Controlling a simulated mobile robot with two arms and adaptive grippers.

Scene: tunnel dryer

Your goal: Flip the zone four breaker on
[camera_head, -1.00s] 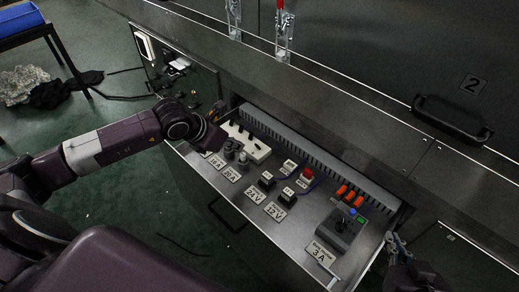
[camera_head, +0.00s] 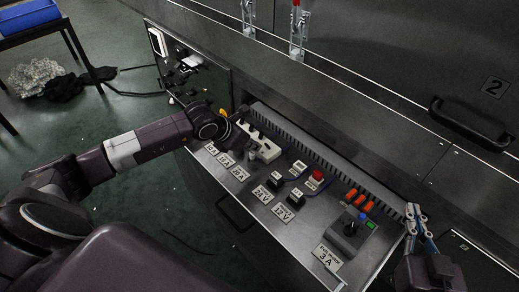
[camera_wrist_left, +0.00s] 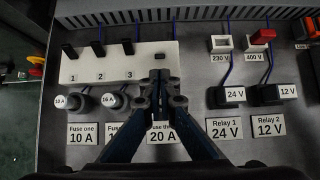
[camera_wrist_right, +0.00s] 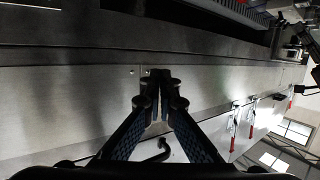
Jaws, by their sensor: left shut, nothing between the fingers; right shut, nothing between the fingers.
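The white breaker block (camera_wrist_left: 100,62) lies in the drawer in the left wrist view, with black levers numbered 1, 2 and 3. The zone four breaker (camera_wrist_left: 160,57) is at its right end; only a small dark part shows, its number hidden by my left gripper (camera_wrist_left: 161,78). That gripper is shut and empty, its tips just in front of this breaker; contact cannot be told. In the head view the block (camera_head: 266,149) is partly covered by my left gripper (camera_head: 246,146). My right gripper (camera_head: 415,213) is shut and empty at the drawer's right end; it also shows in the right wrist view (camera_wrist_right: 160,78).
Fuse holders (camera_wrist_left: 110,101), relays (camera_wrist_left: 228,95) and a red-capped 400 V part (camera_wrist_left: 263,37) stand near the block. A grey 3 A unit (camera_head: 349,228) sits at the drawer's right. A black handle (camera_head: 465,125) projects from the panel above.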

